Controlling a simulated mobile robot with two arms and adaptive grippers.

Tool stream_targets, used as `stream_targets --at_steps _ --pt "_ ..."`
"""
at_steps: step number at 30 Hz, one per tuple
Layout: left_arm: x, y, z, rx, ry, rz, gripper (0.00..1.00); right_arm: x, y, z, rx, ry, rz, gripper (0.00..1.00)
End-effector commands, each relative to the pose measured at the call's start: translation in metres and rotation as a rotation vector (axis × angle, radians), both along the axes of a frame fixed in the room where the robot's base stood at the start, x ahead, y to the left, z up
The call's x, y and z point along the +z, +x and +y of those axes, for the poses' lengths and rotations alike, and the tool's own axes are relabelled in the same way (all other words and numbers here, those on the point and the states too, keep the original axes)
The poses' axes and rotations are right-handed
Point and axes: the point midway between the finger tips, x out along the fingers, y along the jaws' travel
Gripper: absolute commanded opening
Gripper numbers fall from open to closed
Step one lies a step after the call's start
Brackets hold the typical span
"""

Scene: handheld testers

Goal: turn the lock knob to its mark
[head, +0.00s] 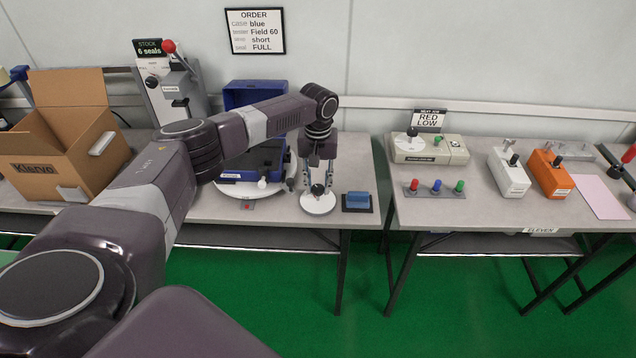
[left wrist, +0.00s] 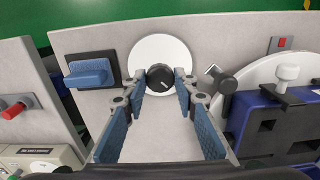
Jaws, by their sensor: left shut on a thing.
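The lock knob (left wrist: 160,76) is black and round with a pale pointer line, on a white disc (left wrist: 158,50). In the head view the white disc (head: 318,205) sits near the front of the left table, with the knob under my left gripper (head: 318,186). In the left wrist view my left gripper (left wrist: 161,84) has one blue-padded finger on each side of the knob and is shut on it. I cannot make out the knob's mark. My right gripper is in neither view.
A blue case (head: 262,160) on a round white turntable stands left of the knob. A blue block on a black pad (head: 358,202) lies just right of it. An open carton (head: 68,130) is far left. A second table with testers (head: 430,149) stands to the right, across a gap.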

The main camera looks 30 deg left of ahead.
Motion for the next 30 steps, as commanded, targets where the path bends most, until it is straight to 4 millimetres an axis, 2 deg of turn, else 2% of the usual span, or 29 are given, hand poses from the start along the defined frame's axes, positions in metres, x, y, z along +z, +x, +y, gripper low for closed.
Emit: stream_targets --at_steps 12,30 --pt "0.003 -0.001 -0.001 -0.276 -0.003 0.003 0.02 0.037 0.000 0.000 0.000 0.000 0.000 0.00" --pt "0.001 0.001 0.000 -0.847 -0.001 -0.001 0.02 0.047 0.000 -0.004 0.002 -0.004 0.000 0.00"
